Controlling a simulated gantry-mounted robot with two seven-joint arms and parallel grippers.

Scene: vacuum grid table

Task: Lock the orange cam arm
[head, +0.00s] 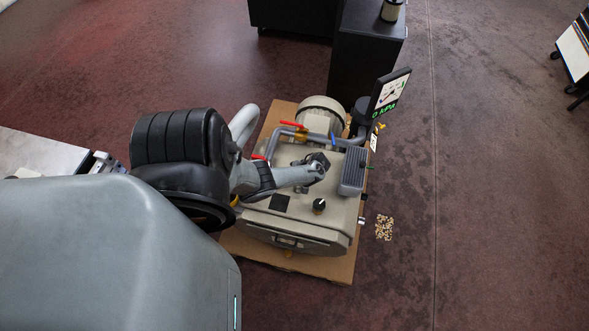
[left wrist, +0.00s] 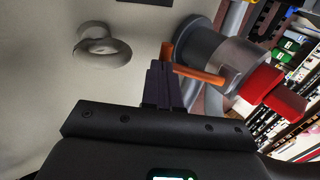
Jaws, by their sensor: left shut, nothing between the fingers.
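The orange cam arm (left wrist: 203,75) shows in the left wrist view as a thin bar beside a grey cylindrical fitting (left wrist: 203,43). I cannot make it out in the head view. My left gripper (left wrist: 162,72) is shut and empty, its dark fingertips close to the orange bar. Whether they touch it I cannot tell. In the head view the left gripper (head: 320,160) is above the top of the beige pump unit (head: 285,217). My right gripper is not in view.
A red handle (left wrist: 272,88) is right of the fitting. The unit carries a red-handled valve (head: 292,124), a black knob (head: 319,205) and a display (head: 391,91) reading 0 kPa. A dark cabinet (head: 362,65) stands behind. The floor (head: 490,200) at right is mostly clear.

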